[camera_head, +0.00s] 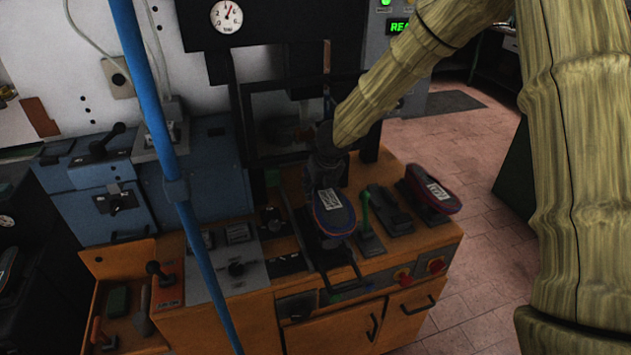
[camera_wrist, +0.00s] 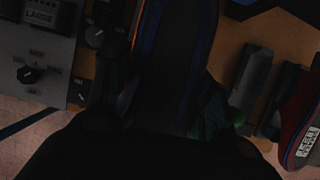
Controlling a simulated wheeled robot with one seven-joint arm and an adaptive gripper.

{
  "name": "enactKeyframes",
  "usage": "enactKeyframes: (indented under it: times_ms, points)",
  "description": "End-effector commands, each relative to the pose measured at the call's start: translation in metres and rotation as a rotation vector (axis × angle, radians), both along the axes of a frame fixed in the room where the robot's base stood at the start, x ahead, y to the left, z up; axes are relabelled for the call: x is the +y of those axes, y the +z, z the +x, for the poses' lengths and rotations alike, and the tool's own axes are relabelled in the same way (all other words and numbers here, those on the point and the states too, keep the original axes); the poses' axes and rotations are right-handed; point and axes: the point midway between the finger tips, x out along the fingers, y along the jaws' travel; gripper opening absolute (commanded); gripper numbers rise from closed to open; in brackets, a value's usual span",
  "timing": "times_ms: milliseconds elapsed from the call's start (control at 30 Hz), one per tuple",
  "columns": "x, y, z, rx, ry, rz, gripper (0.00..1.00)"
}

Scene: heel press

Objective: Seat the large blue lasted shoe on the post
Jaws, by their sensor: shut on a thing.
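The large blue lasted shoe (camera_head: 335,219) is in front of the press on the wooden bench, with a white label on its top. In the wrist view the shoe (camera_wrist: 176,50) runs up the middle, very dark with a blue edge. My gripper (camera_head: 325,180) is shut on the shoe from above; in the wrist view the gripper (camera_wrist: 160,100) has dark fingers on either side of it. The post is not seen clearly. The shoe and gripper cover that area, and I cannot tell whether the shoe touches a post.
A red-edged shoe (camera_head: 432,193) stands at the bench's right. A green lever (camera_head: 366,212) and dark pads (camera_head: 390,210) lie between the shoes. A control panel (camera_head: 236,268) is left. A blue pole (camera_head: 172,170) crosses the head view. The tiled floor (camera_head: 480,235) is clear at right.

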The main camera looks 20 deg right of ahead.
Motion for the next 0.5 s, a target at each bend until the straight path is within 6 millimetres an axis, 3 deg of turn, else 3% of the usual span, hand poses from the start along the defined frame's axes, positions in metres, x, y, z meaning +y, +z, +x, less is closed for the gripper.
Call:
enactKeyframes:
  times_ms: [500]
  points:
    - [0.002, -0.023, 0.002, 0.001, 0.002, -0.001, 0.15]
